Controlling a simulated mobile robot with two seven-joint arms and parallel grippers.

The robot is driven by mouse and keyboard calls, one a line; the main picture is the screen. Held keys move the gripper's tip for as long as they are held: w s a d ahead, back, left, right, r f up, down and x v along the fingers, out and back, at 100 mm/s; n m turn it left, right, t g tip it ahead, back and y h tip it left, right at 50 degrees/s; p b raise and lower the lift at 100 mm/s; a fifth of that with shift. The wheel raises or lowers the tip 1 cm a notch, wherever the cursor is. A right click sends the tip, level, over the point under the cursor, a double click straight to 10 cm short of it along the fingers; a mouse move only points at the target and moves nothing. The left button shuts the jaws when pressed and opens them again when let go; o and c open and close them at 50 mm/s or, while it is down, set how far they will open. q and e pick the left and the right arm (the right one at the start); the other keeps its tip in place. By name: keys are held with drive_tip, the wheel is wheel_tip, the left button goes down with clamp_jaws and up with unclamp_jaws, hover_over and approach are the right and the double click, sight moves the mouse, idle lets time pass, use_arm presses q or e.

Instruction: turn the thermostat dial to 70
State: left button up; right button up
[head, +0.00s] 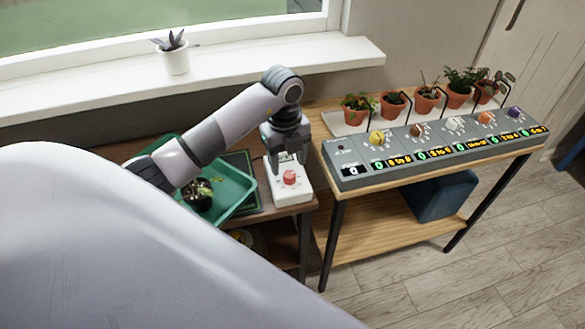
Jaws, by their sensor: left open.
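The thermostat is a small white box with a red dial (289,177) on its face. The white thermostat box (292,194) lies on the low wooden table at the middle of the head view. My left gripper (287,163) is open and points down, just above and behind the red dial. Its fingers are close to the dial, but I cannot tell whether they touch it. The dial's markings are too small to read. My right gripper is not in view.
A green tray (237,190) with a small potted plant (198,194) sits left of the thermostat. A grey control panel (435,160) with several coloured knobs stands on the right table, with several potted plants behind it. A white pot (175,61) stands on the windowsill.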

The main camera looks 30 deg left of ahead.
sight(289, 174)
use_arm(q)
drive_tip(key=shift+w+d+f, duration=0.1)
drive_tip(key=shift+f, duration=1.7)
drive_tip(key=shift+c, duration=0.3)
drive_tip(key=c, duration=1)
drive_tip(key=shift+m, duration=0.4)
drive_tip(key=m, duration=0.3)
drive_tip(key=shift+m, duration=0.4)
drive_tip(key=m+b, duration=0.2)
drive_tip(key=m, duration=0.3)
